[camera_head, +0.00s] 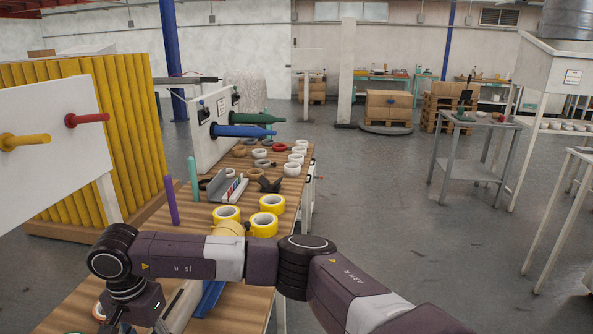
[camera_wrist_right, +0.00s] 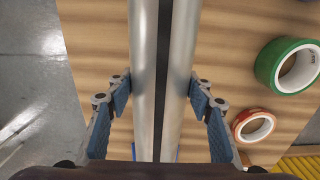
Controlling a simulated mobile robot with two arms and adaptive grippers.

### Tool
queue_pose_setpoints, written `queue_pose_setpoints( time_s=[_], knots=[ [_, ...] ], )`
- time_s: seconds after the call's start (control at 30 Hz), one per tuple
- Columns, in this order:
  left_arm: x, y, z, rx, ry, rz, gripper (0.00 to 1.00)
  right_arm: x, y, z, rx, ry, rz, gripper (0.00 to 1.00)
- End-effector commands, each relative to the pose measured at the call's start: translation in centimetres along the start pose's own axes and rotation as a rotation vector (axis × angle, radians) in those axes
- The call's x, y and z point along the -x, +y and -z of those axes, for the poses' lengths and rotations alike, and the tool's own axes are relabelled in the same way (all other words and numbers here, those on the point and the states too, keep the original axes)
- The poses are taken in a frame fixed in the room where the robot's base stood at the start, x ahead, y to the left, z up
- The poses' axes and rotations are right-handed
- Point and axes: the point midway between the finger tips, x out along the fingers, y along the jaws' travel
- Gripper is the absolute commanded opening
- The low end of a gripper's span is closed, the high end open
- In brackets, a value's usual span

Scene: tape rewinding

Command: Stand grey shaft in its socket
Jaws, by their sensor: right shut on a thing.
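My right gripper (camera_wrist_right: 160,90) is shut on the grey shaft (camera_wrist_right: 145,60). The shaft is long and metallic with a dark lengthwise groove, and runs up the middle of the right wrist view between the blue finger pads. Its ends are out of that frame. In the head view my right gripper (camera_head: 140,318) is low at the left, over the near part of the wooden table, partly cut off. A purple shaft (camera_head: 171,201) and a teal shaft (camera_head: 192,178) stand upright at the table's left side. I cannot make out the grey shaft's socket. My left gripper is not in view.
Yellow tape rolls (camera_head: 265,224) lie mid-table, with white rolls (camera_head: 295,168) beyond. A green roll (camera_wrist_right: 288,66) and a red-rimmed roll (camera_wrist_right: 254,125) lie right of the shaft in the wrist view. A white board (camera_head: 45,135) with yellow and red pegs stands at left.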

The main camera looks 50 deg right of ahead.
Motion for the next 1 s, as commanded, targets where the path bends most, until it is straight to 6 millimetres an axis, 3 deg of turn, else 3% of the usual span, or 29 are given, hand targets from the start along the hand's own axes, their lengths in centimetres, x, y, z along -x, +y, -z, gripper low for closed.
queue_pose_setpoints(
  time_s=[0.47,1.0],
  knots=[
    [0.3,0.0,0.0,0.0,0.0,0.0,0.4,0.9,-0.2,0.1,0.0,0.001,0.007,0.04],
    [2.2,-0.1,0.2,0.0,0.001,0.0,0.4,5.2,-0.1,0.1,0.001,0.001,0.006,0.04]
  ],
)
